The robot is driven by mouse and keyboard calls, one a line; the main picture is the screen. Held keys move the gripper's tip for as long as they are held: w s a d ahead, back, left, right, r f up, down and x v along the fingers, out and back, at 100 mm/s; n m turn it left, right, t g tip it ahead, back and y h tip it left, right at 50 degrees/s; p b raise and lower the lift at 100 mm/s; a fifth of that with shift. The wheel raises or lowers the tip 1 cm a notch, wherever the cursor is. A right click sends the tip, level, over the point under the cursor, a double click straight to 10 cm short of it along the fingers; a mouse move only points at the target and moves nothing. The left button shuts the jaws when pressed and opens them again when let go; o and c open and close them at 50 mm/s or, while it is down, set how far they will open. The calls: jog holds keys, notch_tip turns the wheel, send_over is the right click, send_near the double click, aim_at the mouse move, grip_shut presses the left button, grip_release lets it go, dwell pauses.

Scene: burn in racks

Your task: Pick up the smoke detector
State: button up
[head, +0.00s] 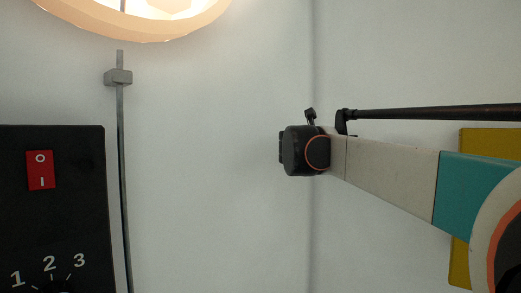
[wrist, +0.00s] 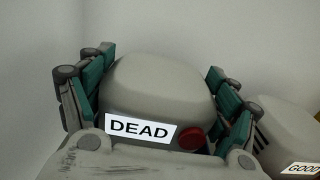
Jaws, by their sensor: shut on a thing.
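A grey, rounded smoke detector (wrist: 158,84) fills the middle of the wrist view. It bears a white label reading DEAD and a red round part at its lower right. My gripper (wrist: 160,68) is shut on it, with one teal-padded finger against its left side and the other at its right side. Part of the detector's lower front is hidden behind the gripper body. A second pale unit (wrist: 285,130) with a GOOD label stands to the right, outside the fingers and partly cut off. In the head view neither detector nor the fingers can be made out.
In the head view, a black panel (head: 75,210) with a red switch (head: 40,170) and numbered dial is at left. A thin grey conduit (head: 121,180) runs up the white wall toward a lit round lamp (head: 140,28). A yellow piece (head: 490,139) shows behind my arm.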

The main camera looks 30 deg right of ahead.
notch_tip(320, 180, up, 18)
jog(key=b, duration=0.1)
jog(key=shift+r+b, duration=0.25)
jog(key=shift+b, duration=0.15)
